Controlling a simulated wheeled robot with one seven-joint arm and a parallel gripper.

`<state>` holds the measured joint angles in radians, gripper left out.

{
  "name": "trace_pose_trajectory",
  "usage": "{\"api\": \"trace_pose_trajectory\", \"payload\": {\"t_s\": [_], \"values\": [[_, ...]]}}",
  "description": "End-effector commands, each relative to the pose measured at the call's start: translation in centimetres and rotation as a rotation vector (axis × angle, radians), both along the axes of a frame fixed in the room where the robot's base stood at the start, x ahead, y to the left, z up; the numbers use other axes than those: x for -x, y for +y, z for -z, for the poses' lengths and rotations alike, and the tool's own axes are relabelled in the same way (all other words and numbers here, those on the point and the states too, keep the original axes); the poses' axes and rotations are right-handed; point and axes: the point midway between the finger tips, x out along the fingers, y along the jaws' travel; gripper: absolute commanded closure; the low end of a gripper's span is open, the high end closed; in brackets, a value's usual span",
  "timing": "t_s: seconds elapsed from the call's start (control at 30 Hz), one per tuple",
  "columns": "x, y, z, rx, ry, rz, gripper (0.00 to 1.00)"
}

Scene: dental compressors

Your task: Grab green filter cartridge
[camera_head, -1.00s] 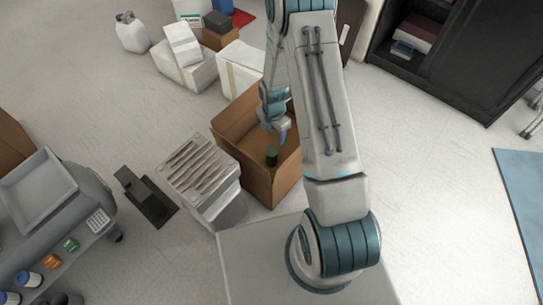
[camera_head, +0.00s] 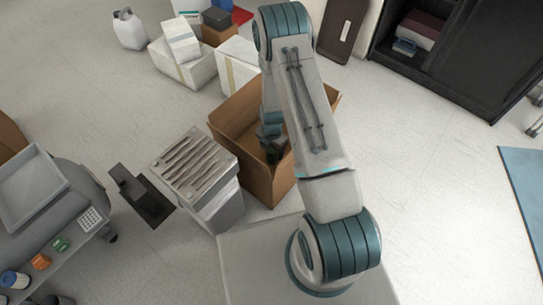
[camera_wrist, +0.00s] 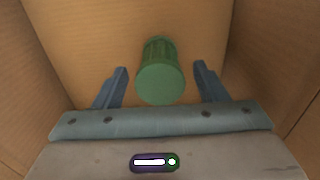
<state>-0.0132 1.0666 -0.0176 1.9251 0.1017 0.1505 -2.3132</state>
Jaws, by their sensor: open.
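A green filter cartridge (camera_wrist: 160,76) is inside an open cardboard box (camera_head: 231,117). In the wrist view it lies between my gripper's two blue fingers, with a visible gap on each side. My gripper (camera_wrist: 162,88) is open and touches neither side of the cartridge. In the head view my gripper (camera_head: 271,140) is down inside the box, and the cartridge there is dark and mostly hidden by it.
The box walls stand close around my gripper. A grey unit with a slatted top (camera_head: 194,165) is left of the box. White boxes (camera_head: 187,67) are behind it. A grey machine (camera_head: 50,200) with small coloured cartridges is at far left.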

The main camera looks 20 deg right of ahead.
Motion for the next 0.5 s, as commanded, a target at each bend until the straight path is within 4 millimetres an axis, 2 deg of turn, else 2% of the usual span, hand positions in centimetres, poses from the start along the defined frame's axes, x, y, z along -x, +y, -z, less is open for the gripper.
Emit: {"api": "trace_pose_trajectory", "payload": {"t_s": [0.03, 0.13, 0.43, 0.5], "values": [[0.0, 0.0, 1.2, 0.001, 0.001, 0.002, 0.34], [0.0, 0.0, 2.2, 0.0, 0.0, 0.003, 0.34], [0.0, 0.0, 2.4, 0.0, 0.0, 0.001, 0.34], [0.0, 0.0, 2.3, 0.0, 0.0, 0.001, 0.54]]}}
